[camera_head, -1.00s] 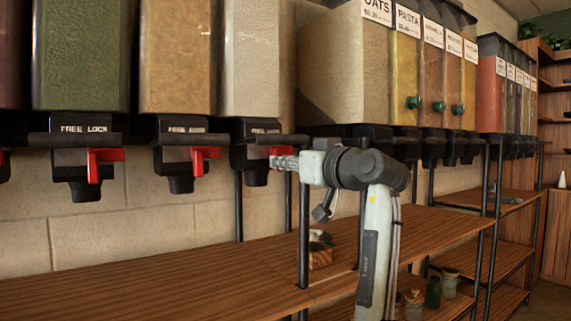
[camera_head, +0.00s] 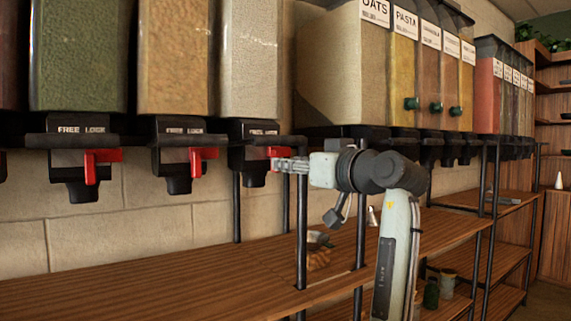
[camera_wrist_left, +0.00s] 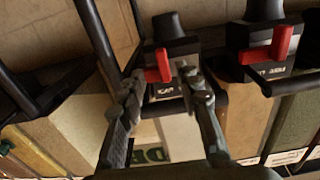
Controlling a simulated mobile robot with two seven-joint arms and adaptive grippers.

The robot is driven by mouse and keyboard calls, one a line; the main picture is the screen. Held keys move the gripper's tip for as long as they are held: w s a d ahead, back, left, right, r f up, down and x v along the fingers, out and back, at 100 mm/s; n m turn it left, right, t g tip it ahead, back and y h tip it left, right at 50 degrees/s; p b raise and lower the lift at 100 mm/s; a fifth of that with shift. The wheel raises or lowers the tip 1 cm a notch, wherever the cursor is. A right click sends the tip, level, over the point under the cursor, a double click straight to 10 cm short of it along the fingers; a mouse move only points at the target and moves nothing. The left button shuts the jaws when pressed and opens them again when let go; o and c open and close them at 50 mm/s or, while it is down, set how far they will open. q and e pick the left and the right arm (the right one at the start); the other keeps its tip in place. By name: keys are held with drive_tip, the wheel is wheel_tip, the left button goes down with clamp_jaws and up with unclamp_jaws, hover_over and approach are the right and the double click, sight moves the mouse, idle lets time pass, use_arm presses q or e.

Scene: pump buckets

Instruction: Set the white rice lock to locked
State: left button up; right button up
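In the left wrist view the red lever (camera_wrist_left: 164,64) shows between the two separated fingers of my left gripper (camera_wrist_left: 160,78). The gripper is open; I cannot tell whether a finger touches the lever. My right gripper is not in view.
Two neighbouring spouts carry red levers (camera_head: 101,160) (camera_head: 200,160) under "FREE LOCK" labels. A neighbouring red lever (camera_wrist_left: 282,42) also shows in the wrist view. Dark vertical posts (camera_head: 302,230) stand below the bins. A wooden shelf (camera_head: 150,285) runs underneath, its near part mostly clear.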

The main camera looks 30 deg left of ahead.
use_arm(q)
drive_tip(key=v, duration=0.9)
drive_tip(key=shift+w+f, duration=0.1)
